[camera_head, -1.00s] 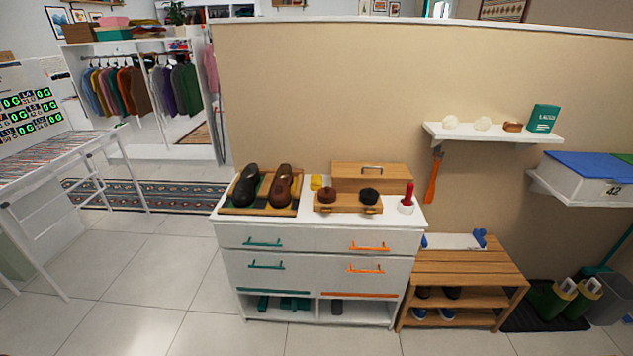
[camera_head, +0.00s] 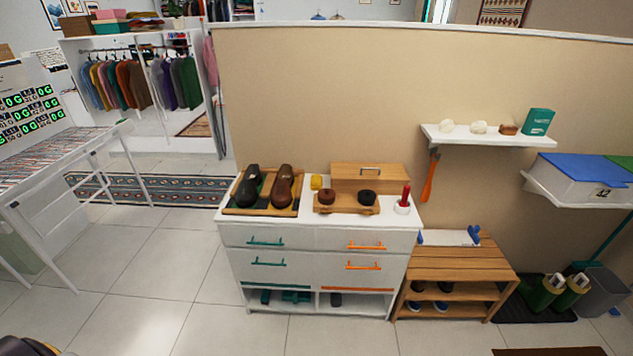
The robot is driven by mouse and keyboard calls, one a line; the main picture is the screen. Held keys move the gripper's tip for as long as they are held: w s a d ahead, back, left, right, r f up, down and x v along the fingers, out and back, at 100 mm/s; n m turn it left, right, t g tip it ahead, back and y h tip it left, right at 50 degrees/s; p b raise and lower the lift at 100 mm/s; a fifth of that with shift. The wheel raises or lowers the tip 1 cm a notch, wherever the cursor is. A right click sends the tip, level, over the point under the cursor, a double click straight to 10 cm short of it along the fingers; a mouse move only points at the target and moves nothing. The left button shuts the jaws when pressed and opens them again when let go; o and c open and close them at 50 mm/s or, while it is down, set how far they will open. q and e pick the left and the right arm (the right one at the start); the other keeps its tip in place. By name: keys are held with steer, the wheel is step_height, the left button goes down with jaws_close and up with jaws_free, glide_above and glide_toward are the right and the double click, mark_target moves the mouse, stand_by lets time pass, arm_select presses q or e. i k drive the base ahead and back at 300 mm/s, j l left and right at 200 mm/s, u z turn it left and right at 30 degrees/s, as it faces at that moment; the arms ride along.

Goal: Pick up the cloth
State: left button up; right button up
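A small yellow item (camera_head: 316,182) lies on top of the white cabinet (camera_head: 273,235), between the shoes and the wooden box; it may be a folded cloth, but it is too small to be sure. A dark shoe (camera_head: 248,187) and a brown shoe (camera_head: 283,187) stand on a tray to its left. A wooden holder (camera_head: 345,209) with two dark round-topped items sits just right of the yellow item. Pale, rounded lumps (camera_head: 478,128) lie on the wall shelf; I cannot tell what they are.
A wooden box (camera_head: 370,175) and a red-handled item (camera_head: 405,196) are also on the cabinet. A slatted bench (camera_head: 458,264) stands to the right, with boots (camera_head: 545,292) beyond it. A white table (camera_head: 45,160) is at left. The tiled floor before the cabinet is clear.

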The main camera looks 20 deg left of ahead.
mark_target(316, 180)
steer(key=i+j+z, duration=0.25)
steer(key=i+j, duration=0.35)
steer(key=i, duration=0.15)
steer(key=i+j+z, duration=0.25)
steer(key=i+j, duration=0.45)
